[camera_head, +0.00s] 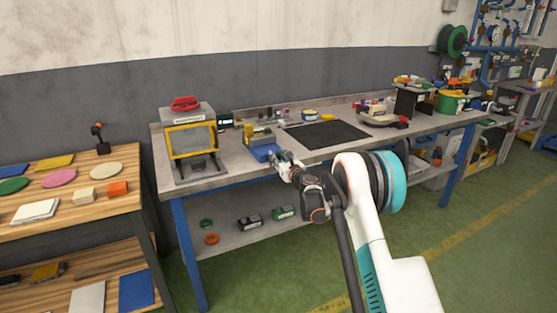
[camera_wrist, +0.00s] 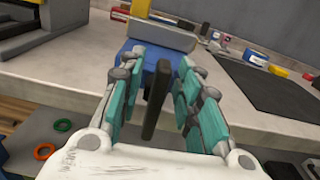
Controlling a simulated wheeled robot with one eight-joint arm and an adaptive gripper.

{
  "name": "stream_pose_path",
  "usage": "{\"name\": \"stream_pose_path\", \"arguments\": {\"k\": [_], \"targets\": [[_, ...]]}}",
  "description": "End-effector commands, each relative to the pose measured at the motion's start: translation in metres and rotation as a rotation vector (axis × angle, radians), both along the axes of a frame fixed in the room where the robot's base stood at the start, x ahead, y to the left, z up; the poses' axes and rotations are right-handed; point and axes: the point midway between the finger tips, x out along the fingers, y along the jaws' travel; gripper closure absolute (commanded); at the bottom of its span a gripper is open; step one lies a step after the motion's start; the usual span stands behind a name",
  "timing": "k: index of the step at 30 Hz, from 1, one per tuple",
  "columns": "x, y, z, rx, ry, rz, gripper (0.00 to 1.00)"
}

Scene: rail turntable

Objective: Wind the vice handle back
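The blue vice (camera_head: 261,153) stands at the front edge of the grey workbench. In the wrist view its blue body (camera_wrist: 150,58) and pale grey jaw (camera_wrist: 160,36) lie just beyond my fingers. The vice handle (camera_wrist: 156,100), a dark bar, stands nearly upright in that view, between my fingers. My gripper (camera_wrist: 161,68) is open around the handle, with a visible gap on each side. In the head view my gripper (camera_head: 284,163) is at the front of the vice and hides the handle.
A yellow-framed stand (camera_head: 192,141) is left of the vice on the workbench (camera_head: 235,168). A black mat (camera_head: 326,135) lies to the right. A wooden table (camera_head: 60,215) with coloured pieces stands at the left. The green floor in front is clear.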

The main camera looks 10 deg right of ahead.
Motion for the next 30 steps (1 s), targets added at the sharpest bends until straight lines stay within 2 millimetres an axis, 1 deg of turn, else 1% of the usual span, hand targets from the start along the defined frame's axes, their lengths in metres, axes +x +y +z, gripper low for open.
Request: {"name": "stream_pose_path", "arguments": {"k": [3,5,6,7,8,14,20,26,30], "targets": [[-0.0001,0.0,0.0001,0.0,0.0,0.0,0.68],[-0.0002,0.0,0.0001,0.0,0.0,0.0,0.82],[-0.0002,-0.0001,0.0,0.0,0.0,0.0,0.91],[-0.0003,-0.0001,0.0,0.0,0.0,0.0,0.98],[-0.0003,-0.0001,0.0,0.0,0.0,0.0,1.0],[-0.0003,0.0,-0.0001,-0.003,-0.001,0.0,1.0],[-0.0007,0.0011,-0.0003,-0.044,-0.012,0.0,1.0],[-0.0015,0.0039,-0.0009,-0.156,-0.041,0.001,1.0],[-0.0022,0.0068,-0.0018,-0.27,-0.071,0.001,1.0]]}}
